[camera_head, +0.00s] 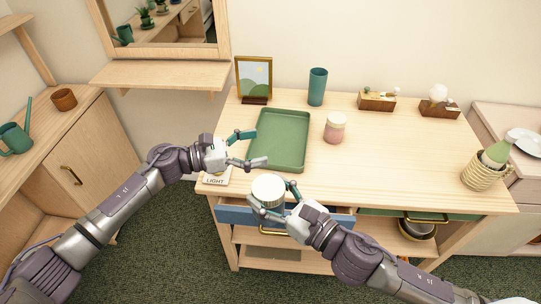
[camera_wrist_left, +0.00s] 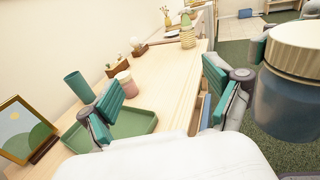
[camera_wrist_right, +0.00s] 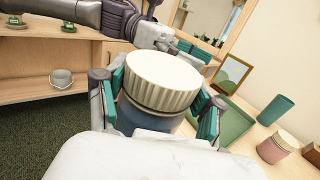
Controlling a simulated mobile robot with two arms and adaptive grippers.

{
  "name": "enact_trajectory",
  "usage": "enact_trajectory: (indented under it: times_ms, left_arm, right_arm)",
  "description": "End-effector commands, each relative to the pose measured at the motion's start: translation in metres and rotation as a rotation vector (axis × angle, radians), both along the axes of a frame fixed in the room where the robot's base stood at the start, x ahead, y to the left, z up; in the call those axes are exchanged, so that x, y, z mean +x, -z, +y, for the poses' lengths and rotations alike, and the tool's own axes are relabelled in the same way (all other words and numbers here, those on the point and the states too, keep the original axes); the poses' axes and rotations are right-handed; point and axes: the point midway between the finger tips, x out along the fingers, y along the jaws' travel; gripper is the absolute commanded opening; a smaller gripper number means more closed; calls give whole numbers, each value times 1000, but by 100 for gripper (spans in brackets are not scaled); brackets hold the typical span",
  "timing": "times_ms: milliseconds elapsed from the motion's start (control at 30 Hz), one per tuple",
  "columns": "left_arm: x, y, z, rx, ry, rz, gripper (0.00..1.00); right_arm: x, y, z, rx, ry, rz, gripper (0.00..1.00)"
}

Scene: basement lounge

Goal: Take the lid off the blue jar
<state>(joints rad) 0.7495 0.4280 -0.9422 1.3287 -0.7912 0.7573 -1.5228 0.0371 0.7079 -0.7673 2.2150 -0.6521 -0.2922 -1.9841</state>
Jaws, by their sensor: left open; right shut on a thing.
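The blue jar (camera_wrist_right: 143,121) has a cream ribbed lid (camera_wrist_right: 163,77) seated on it. In the head view the lid (camera_head: 268,187) hides most of the jar, which is held up in front of the table's front edge. My right gripper (camera_head: 271,198) is shut around the jar's body, below the lid. The jar (camera_wrist_left: 285,108) and lid (camera_wrist_left: 298,45) also show at the right of the left wrist view. My left gripper (camera_head: 253,149) is open and empty, above the table's left end near the green tray, up and left of the jar and apart from it.
A green tray (camera_head: 295,120) lies on the table (camera_head: 370,165). A pink jar with a pale lid (camera_head: 334,130), a teal cup (camera_head: 317,86) and a picture frame (camera_head: 254,80) stand near it. A drawer (camera_head: 235,215) is below the table's front edge. The table's middle right is clear.

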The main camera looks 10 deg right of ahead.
Motion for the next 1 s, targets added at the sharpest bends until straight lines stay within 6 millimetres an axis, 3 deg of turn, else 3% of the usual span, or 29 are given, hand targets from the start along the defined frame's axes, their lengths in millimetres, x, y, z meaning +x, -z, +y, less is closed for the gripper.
enact_trajectory:
  times_ms: [33,100,300,400,500,600,800,1000]
  left_arm:
    - [-10,-21,-16,20,79,-100,90]
    - [-29,-44,-35,59,197,-248,90]
    - [-102,-96,-74,203,633,-773,90]
    - [-136,-107,-77,293,889,-1049,90]
    - [-158,-107,-69,396,1162,-1316,90]
    - [-162,-102,-53,501,1452,-1565,90]
    - [-142,-100,-26,637,1903,-1842,90]
    - [-133,-98,-17,670,2059,-1899,90]
  right_arm:
    - [0,-1,0,1,0,-1,0]
    - [0,-1,0,1,0,-1,0]
    - [0,-1,0,1,0,-1,0]
    - [0,-1,0,1,0,-1,0]
    - [0,-1,0,1,0,-1,0]
    - [0,-1,0,1,0,-1,0]
    - [0,-1,0,1,0,-1,0]
    - [0,-1,0,1,0,-1,0]
